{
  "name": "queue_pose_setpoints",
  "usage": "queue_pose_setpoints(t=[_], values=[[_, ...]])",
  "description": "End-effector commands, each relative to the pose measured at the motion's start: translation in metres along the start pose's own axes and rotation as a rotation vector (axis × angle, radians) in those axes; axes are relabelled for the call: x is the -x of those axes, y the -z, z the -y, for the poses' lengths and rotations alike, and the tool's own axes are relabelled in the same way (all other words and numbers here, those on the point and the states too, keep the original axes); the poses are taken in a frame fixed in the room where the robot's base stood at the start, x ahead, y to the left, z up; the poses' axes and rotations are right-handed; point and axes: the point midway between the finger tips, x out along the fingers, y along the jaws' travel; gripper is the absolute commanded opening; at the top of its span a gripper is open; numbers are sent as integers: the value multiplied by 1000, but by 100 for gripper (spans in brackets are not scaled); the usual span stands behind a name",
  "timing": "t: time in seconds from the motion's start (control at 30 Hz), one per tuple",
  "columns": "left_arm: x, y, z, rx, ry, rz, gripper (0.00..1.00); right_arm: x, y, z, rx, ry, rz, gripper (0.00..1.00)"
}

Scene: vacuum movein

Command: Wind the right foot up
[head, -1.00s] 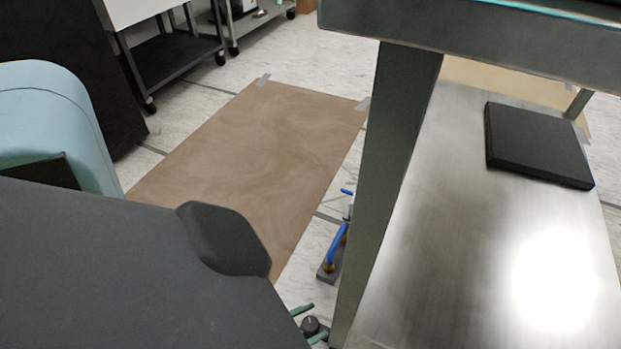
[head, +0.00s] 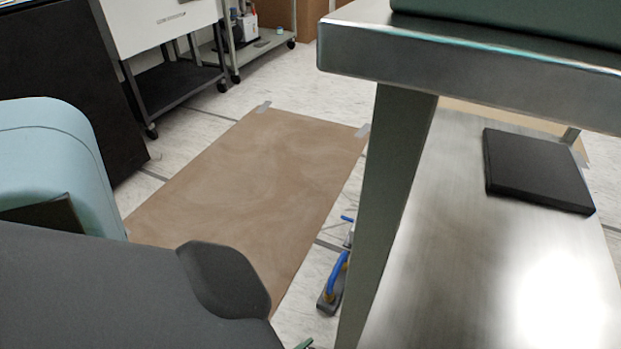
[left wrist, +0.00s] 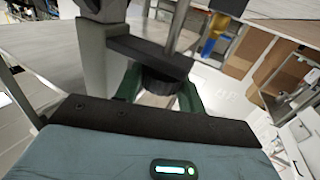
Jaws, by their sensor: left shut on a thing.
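In the left wrist view, a dark round knob (left wrist: 160,82), apparently of the foot, sits beneath a dark bracket (left wrist: 150,52). The green fingers of my left gripper (left wrist: 158,98) are shut on this knob from both sides. The lower part of the foot is mostly hidden by my gripper. In the head view only a small green piece of my left gripper (head: 305,344) shows at the bottom edge, and the knob is out of frame. I cannot tell how high the foot stands above the floor. My right gripper is in neither view.
A steel table (head: 460,62) with a lower shelf (head: 440,215) stands on the right, its leg close to the gripper. A black slab (head: 537,168) lies on the shelf. A blue-handled fitting (head: 336,272) is beside the leg. A brown floor sheet (head: 250,185) is clear. Wheeled carts stand behind.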

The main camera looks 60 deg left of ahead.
Motion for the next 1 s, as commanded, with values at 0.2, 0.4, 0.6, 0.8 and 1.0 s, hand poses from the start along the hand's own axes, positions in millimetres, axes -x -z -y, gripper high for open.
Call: queue_pose_setpoints(t=[0.2,0.4,0.6,0.8,1.0], values=[[0,0,0,-1,28,1,16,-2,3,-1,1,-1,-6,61],[0,0,0,-1,26,1,48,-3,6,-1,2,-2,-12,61],[0,0,0,-1,26,1,60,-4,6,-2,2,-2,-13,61],[0,0,0,-1,25,1,60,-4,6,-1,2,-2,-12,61],[3,0,2,-1,25,2,60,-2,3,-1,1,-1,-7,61]])
